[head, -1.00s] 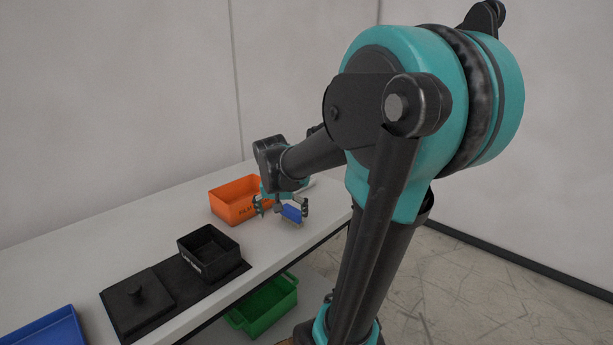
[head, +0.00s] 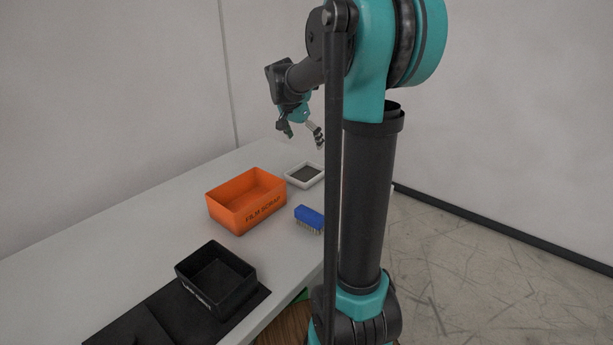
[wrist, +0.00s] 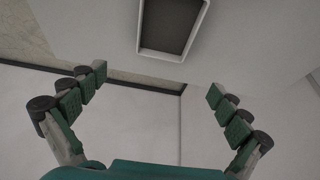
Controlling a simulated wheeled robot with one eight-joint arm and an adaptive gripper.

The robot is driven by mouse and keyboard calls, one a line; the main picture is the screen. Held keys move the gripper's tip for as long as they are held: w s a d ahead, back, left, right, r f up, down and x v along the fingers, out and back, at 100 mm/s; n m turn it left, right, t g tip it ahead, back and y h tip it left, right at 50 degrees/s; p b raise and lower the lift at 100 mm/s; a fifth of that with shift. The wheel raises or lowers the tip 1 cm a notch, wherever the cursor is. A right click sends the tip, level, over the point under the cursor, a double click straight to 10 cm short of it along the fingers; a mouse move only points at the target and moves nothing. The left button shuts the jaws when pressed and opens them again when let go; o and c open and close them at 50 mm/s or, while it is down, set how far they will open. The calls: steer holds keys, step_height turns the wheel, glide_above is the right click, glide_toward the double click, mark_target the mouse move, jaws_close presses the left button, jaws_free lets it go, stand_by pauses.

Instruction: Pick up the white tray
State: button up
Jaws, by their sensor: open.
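The white tray (head: 290,177) lies on the table behind the blue brush, to the right of the orange bin. It is a shallow rectangle with a white rim and a dark grey inside. In the wrist view its rim (wrist: 163,55) shows at the top centre, beyond the fingertips. My gripper (head: 302,138) is raised above the table near the tray, open and empty. In the wrist view my gripper (wrist: 157,83) has its green-padded fingers spread wide, with nothing between them. The tray is apart from the fingers.
An orange bin (head: 246,214) marked FILM SCRAP stands left of the tray. A blue brush (head: 309,216) lies in front of the tray, near the table edge. A black box (head: 222,290) sits on a dark mat closer to me. The table (head: 150,235) is clear at left.

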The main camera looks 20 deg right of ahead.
glide_toward(314, 171)
steer(key=shift+s+d+f, duration=0.15)
steer(key=shift+d+f, duration=0.15)
steer(key=shift+f, duration=0.3)
steer(key=shift+x, duration=2.65)
steer(key=shift+a, duration=0.15)
steer(key=shift+c, duration=0.2)
steer(key=c, duration=1.2)
